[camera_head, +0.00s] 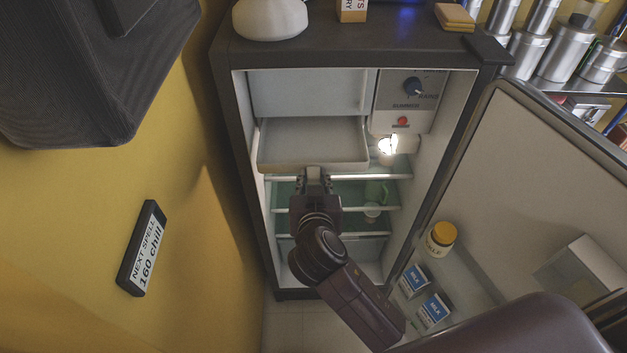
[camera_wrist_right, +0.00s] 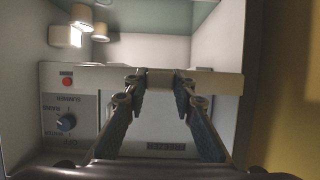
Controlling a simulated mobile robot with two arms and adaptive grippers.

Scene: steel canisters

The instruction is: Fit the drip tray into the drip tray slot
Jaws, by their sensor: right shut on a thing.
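The drip tray (camera_head: 312,162) is a shallow pale tray in the upper part of the open fridge, just below the white freezer panel (camera_head: 305,92). Its front part shows, with its grey inside facing up. Its back edge meets the panel's lower edge in view, so I cannot tell how far it sits in the slot, which is hidden. My right gripper (camera_head: 314,177) is shut on the middle of the tray's front edge. In the right wrist view the fingers (camera_wrist_right: 160,85) pinch the pale rim (camera_wrist_right: 215,83). My left gripper is not in view.
The control panel (camera_head: 407,100) and a lit lamp (camera_head: 387,146) are right of the tray. Glass shelves (camera_head: 395,177) lie below. The fridge door (camera_head: 545,170) stands open at right, with milk cartons (camera_head: 433,309) and a yellow-capped jar (camera_head: 440,238). A yellow wall is at left.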

